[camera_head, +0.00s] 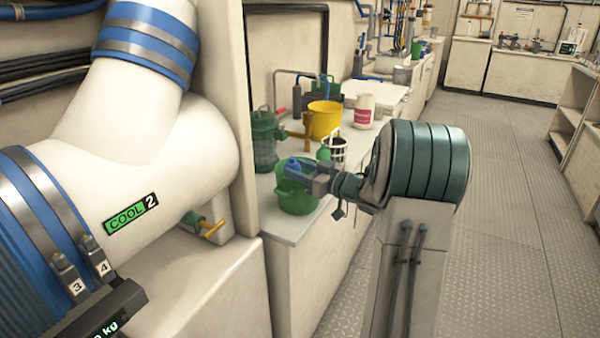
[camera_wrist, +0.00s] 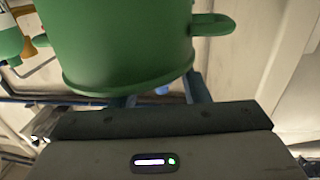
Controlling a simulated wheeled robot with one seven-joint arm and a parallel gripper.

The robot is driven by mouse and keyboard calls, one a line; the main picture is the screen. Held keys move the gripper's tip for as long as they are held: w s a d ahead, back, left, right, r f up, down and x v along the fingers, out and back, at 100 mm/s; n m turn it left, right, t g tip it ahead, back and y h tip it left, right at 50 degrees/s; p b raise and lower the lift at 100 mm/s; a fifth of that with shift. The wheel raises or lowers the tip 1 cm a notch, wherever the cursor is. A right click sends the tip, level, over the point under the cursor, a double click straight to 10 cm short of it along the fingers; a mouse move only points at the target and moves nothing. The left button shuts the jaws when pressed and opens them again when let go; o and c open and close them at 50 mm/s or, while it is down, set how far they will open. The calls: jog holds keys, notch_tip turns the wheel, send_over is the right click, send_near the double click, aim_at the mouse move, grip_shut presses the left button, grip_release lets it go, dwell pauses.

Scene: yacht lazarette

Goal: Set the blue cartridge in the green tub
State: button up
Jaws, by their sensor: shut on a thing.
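The green tub (camera_head: 297,198) stands on the near end of the pale counter. In the wrist view the tub (camera_wrist: 120,45) fills the upper left, with a handle on its right side. My gripper (camera_head: 301,171) is at the tub's rim, pointing left, and is shut on the blue cartridge (camera_head: 292,165). The cartridge shows over the tub's mouth in the head view; I cannot tell how far its lower part reaches inside. In the wrist view only a small blue bit of the cartridge (camera_wrist: 162,90) shows between my fingers; the tub hides the rest.
A dark green canister (camera_head: 264,142) stands behind the tub on the left. A wall panel edges the counter's left; the metal floor is clear at right.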

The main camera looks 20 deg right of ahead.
jog(key=shift+f, duration=0.5)
jog(key=o, duration=1)
jog(key=shift+f, duration=0.1)
